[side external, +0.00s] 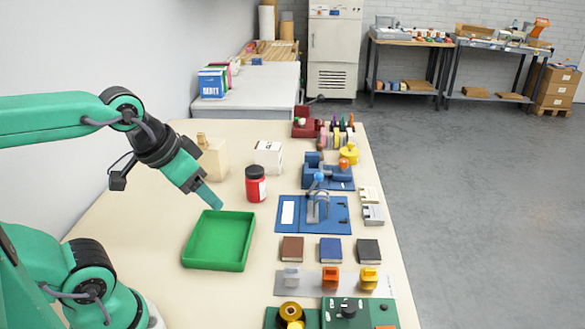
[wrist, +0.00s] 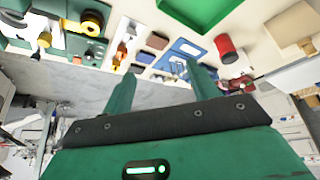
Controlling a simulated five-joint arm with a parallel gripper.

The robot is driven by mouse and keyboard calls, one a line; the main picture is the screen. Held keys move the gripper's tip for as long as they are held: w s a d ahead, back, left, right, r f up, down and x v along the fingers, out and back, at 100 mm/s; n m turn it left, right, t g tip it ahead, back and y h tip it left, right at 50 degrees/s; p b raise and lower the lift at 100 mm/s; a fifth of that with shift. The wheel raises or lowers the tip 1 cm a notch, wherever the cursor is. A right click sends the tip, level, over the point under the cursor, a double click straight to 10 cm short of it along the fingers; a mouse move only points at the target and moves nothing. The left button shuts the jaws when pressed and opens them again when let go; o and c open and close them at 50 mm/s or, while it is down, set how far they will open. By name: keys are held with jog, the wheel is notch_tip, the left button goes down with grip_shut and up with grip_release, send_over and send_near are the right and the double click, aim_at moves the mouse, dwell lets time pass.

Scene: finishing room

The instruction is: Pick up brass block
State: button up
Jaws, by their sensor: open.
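The brass block (side external: 369,278) is a small golden-yellow piece at the right end of a pale strip (side external: 313,284), beside an orange block (side external: 331,278) and a grey block (side external: 291,277). In the wrist view the brass block (wrist: 117,61) is small, left of my fingers. My gripper (side external: 215,203) hangs above the far edge of the green tray, well to the left of the brass block and apart from it. In the wrist view my gripper (wrist: 160,70) has its two green fingers spread, with nothing held between them.
The green tray (side external: 217,240) is empty. Brown (side external: 291,248), blue (side external: 330,250) and dark (side external: 368,251) blocks lie behind the strip. A red jar (side external: 255,185) stands behind the tray. A green board (side external: 360,313) with fittings lies in front. Bare tabletop separates tray and strip.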

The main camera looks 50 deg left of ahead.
jog(key=shift+w, duration=0.1)
jog(key=n+g, duration=0.6)
jog(key=n, duration=0.3)
send_over(371, 269)
jog(key=f, duration=1.6)
jog(key=shift+s+a, duration=0.1)
jog(key=shift+s, duration=0.1)
jog(key=shift+d+f, duration=0.2)
jog(key=shift+w+a+f, duration=0.1)
jog(key=shift+w+f, duration=0.05)
jog(key=shift+f, duration=3.75)
